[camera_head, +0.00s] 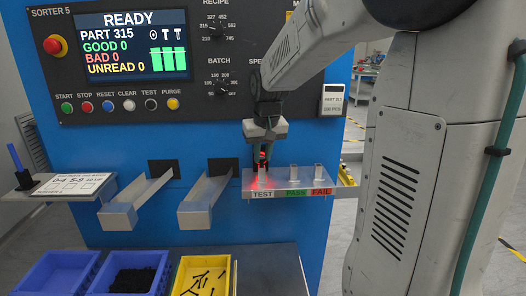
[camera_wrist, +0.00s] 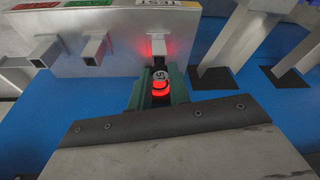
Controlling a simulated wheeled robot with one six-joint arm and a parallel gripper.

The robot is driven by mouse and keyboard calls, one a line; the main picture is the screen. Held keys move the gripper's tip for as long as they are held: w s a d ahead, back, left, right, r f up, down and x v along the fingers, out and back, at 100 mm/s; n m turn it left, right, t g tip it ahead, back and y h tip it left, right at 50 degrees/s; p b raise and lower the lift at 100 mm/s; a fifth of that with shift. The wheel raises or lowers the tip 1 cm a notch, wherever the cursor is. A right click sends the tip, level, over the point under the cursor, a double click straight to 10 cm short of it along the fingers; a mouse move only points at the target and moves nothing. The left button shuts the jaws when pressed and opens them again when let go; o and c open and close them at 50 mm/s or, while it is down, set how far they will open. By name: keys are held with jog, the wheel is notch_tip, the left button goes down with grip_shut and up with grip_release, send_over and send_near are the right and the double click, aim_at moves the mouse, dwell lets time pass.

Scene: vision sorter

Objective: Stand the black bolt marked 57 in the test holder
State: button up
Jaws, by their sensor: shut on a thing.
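My gripper (camera_head: 265,152) is over the TEST end of the grey holder shelf (camera_head: 285,186), its fingers pointing down. In the wrist view, its green fingers (camera_wrist: 158,88) are closed on the bolt (camera_wrist: 160,76). The bolt's pale round head shows part of a number, with a 5 readable, and it glows red. The test holder (camera_wrist: 157,46) is a square metal tube lit red, close to the bolt. It also shows in the head view (camera_head: 262,175), right below the fingers. The bolt's shank is mostly hidden, so I cannot tell whether it is inside the tube.
The PASS tube (camera_head: 293,173) and FAIL tube (camera_head: 318,173) stand to the right on the shelf. Two chutes (camera_head: 205,205) lie left. Below are a yellow bin (camera_head: 190,268) with several black bolts and two blue bins. The sorter screen (camera_head: 131,45) reads READY.

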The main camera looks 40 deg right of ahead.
aim_at(263, 159)
jog(key=shift+f, duration=0.4)
jog(key=o, duration=1.3)
jog(key=shift+o, duration=0.2)
jog(key=shift+w+d+r+v, duration=0.1)
jog(key=shift+w+v, duration=0.2)
jog(key=shift+v, duration=1)
jog(key=shift+w+d+r+v, duration=0.1)
jog(key=shift+w+v, duration=0.2)
jog(key=shift+v, duration=1)
jog(key=shift+w+d+r+v, duration=0.15)
jog(key=shift+w+v, duration=0.1)
jog(key=shift+v, duration=1.05)
jog(key=shift+f, duration=0.15)
jog(key=s+a+f+n, duration=0.1)
jog(key=s+a+f, duration=0.1)
jog(key=s+a, duration=0.3)
jog(key=s+a+f+n, duration=0.1)
jog(key=s+a, duration=0.5)
jog(key=s, duration=0.7)
jog(key=s+a+f+n+g+y, duration=0.1)
jog(key=s+a+f, duration=0.2)
jog(key=s+a, duration=0.2)
jog(key=s, duration=0.3)
jog(key=shift+s+a+f+n, duration=0.35)
jog(key=shift+s+f+n, duration=0.05)
